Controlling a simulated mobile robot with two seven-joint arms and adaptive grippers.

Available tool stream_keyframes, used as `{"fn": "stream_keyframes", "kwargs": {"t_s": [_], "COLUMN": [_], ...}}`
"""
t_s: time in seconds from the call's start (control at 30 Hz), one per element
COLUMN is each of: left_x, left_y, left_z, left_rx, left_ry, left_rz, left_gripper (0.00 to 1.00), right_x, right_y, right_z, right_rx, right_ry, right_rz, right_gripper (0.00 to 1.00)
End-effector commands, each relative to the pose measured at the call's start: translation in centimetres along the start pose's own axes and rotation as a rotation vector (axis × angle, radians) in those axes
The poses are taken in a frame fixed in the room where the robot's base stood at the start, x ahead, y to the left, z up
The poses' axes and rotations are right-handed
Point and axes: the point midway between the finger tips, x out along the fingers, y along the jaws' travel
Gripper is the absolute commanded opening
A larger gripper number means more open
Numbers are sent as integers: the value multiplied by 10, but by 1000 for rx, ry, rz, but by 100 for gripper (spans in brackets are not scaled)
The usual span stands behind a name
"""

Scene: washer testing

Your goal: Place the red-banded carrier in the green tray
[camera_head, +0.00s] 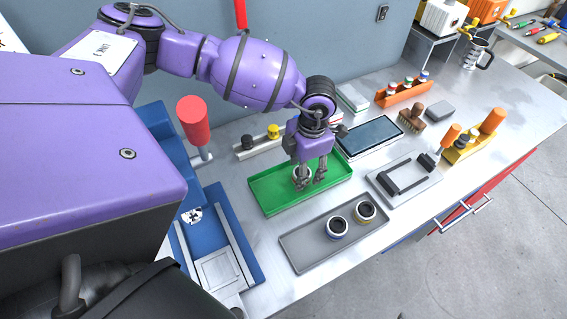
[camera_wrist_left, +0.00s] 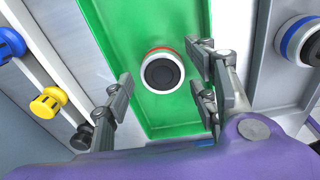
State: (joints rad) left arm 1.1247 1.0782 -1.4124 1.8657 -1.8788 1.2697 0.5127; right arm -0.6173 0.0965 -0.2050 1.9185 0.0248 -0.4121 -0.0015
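The red-banded carrier (camera_wrist_left: 162,71) stands upright in the green tray (camera_wrist_left: 170,20), with a dark round top and a thin red rim. In the head view the carrier (camera_head: 302,173) is partly hidden behind my fingers, inside the green tray (camera_head: 278,203). My left gripper (camera_head: 311,180) reaches down over the tray. In the wrist view the gripper (camera_wrist_left: 160,85) is open, with its fingers apart on either side of the carrier. A gap shows on the left; whether the right fingers touch it I cannot tell. My right gripper is in no view.
A grey tray (camera_head: 300,251) in front holds a blue-banded carrier (camera_head: 337,228) and a yellow-banded carrier (camera_head: 365,211). A rail with a yellow knob (camera_head: 273,131) stands behind the green tray. A blue fixture (camera_head: 213,212) is at left, a tablet (camera_head: 370,137) at right.

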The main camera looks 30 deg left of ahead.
Motion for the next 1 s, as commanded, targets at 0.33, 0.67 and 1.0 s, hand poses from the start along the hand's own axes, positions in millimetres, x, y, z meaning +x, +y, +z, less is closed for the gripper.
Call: {"fn": "stream_keyframes", "kwargs": {"t_s": [0.33, 0.67, 1.0], "left_x": [-10, -78, -122], "left_y": [0, 1, 0], "left_z": [1, 2, 1], "left_rx": [1, 2, 2], "left_ry": [-3, -7, -3], "left_rz": [0, 3, 1], "left_gripper": [53, 53, 53], "right_x": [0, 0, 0], "right_y": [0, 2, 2], "right_z": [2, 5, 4], "right_rx": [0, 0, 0], "right_ry": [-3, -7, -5], "right_rz": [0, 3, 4], "right_gripper": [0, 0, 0]}}
